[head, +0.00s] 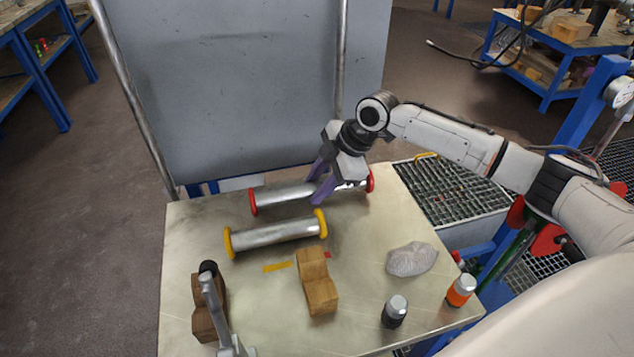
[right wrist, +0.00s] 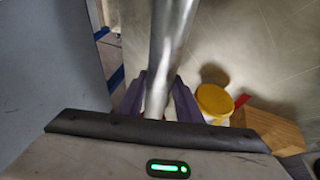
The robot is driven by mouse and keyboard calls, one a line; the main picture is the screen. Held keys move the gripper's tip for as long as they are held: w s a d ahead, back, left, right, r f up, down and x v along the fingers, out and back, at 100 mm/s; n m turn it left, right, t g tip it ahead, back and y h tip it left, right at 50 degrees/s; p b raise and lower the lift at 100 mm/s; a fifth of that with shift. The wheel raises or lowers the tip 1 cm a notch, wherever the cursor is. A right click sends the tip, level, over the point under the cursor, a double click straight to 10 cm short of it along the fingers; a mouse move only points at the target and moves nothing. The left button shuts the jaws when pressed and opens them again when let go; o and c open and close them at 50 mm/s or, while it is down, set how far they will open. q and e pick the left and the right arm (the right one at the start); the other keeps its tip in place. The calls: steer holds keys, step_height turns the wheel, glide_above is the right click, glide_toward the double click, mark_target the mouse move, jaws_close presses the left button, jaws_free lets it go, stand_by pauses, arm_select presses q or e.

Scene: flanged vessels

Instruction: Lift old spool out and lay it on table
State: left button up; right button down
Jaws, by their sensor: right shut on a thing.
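A metal spool with red end flanges (head: 287,194) lies level along the back of the table (head: 370,290). My right gripper (head: 318,190) comes down on it from above, right of its middle, and is shut on its pipe. In the right wrist view the pipe (right wrist: 165,45) runs between the two purple fingers. I cannot tell for sure whether its flanges touch the tabletop. A second spool with yellow flanges (head: 277,233) lies just in front; one yellow flange (right wrist: 214,102) shows in the right wrist view. My left gripper is not in view.
A grey bag (head: 411,259), a dark bottle (head: 395,311) and an orange bottle (head: 461,290) stand at right. A large grey panel (head: 240,90) rises behind the table.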

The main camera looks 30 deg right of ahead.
steer(key=shift+w+f, duration=0.1)
steer(key=shift+f, duration=0.1)
stand_by(0.7)
steer(key=c, duration=1.2)
jaws_free()
steer(key=shift+f, duration=0.1)
steer(key=shift+s+f, duration=0.1)
steer(key=shift+s, duration=0.1)
steer(key=v, duration=1)
steer(key=shift+r, duration=0.3)
steer(key=shift+s+f, duration=0.1)
